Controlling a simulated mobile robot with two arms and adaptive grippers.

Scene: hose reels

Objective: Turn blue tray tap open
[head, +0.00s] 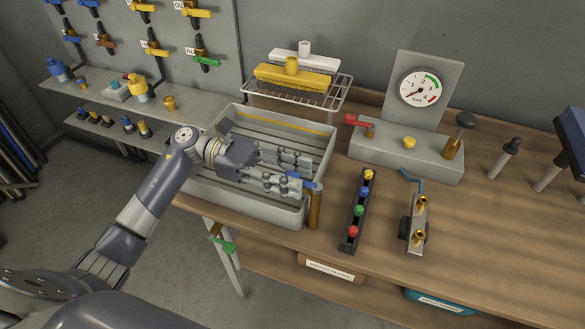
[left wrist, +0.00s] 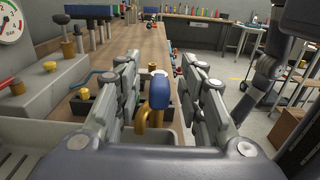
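The tray tap has a blue handle (head: 297,176) and a brass post (head: 315,212) at the right front corner of the grey tray (head: 262,208). My left gripper (head: 305,174) reaches over the tray from the left, with its fingers spread. In the left wrist view the blue handle (left wrist: 162,89) stands between the two open fingers (left wrist: 160,85), with gaps on both sides. The curved brass spout (left wrist: 142,120) shows below it. I cannot tell whether a finger touches the tap. My right gripper is not in view.
A rack of coloured knobs (head: 357,212) and a brass-fitted manifold (head: 415,225) lie right of the tap. A gauge block with a red lever (head: 356,121) stands behind them. A wire shelf with brushes (head: 296,88) is behind the tray. Bare bench lies at the right front.

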